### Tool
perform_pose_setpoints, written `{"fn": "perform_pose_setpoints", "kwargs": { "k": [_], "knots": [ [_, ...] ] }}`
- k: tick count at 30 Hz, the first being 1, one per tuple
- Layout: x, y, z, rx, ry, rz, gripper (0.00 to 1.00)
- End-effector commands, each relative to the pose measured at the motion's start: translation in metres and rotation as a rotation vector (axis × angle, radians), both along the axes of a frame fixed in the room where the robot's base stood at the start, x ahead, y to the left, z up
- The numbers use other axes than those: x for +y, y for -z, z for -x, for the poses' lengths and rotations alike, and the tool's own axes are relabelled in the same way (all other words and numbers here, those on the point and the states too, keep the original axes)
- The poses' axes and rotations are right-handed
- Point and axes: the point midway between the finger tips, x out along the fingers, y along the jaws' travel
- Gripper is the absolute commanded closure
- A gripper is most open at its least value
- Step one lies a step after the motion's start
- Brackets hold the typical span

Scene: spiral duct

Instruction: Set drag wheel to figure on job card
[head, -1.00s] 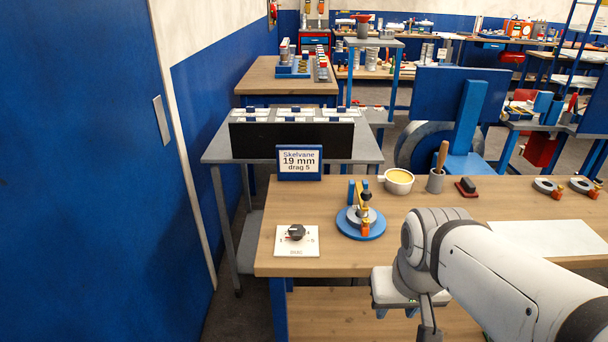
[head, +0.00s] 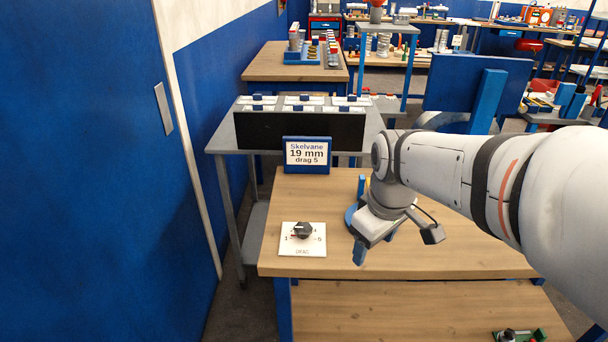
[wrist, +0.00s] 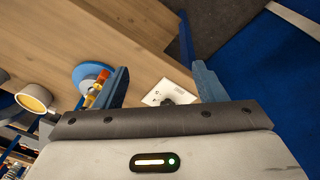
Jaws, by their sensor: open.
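The job card (head: 307,153) stands in a blue frame at the back left of the bench and reads "Skelvane 19 mm drag 5". The drag wheel (head: 303,229) is a black knob on a white plate (head: 302,250) marked DRAG, with 1 at left and 5 at right. A small red mark shows at the knob's left, near the 1; its exact setting is hard to read. My gripper (head: 361,250) is open and empty, above the bench to the right of the plate. In the wrist view the plate (wrist: 160,92) and knob (wrist: 167,101) show between the fingers, partly hidden.
A blue round base with a small fixture (wrist: 92,84) stands right of the plate, mostly hidden behind my arm in the head view. A cup (wrist: 34,98) is beyond it. A black-fronted rack (head: 300,130) stands behind the card. The bench front (head: 440,262) is clear.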

Motion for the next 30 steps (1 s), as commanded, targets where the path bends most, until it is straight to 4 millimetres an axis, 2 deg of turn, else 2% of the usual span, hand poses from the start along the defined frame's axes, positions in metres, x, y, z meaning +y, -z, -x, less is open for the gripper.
{"fn": "perform_pose_setpoints", "kwargs": {
  "k": [1,6,9,13,16,20,25,30],
  "knots": [
    [0.011,0.002,-0.023,0.018,-0.151,0.021,0.36],
    [0.049,0.008,-0.089,0.059,-0.685,0.082,0.36],
    [0.074,0.019,-0.123,0.079,-0.982,0.107,0.36],
    [0.103,0.034,-0.156,0.096,-1.304,0.126,0.36],
    [0.119,0.044,-0.172,0.105,-1.480,0.134,0.36],
    [0.131,0.052,-0.183,0.108,-1.609,0.139,0.36],
    [0.134,0.068,-0.186,0.111,-1.647,0.138,0.36],
    [0.133,0.096,-0.185,0.112,-1.644,0.138,0.36]
  ]
}}
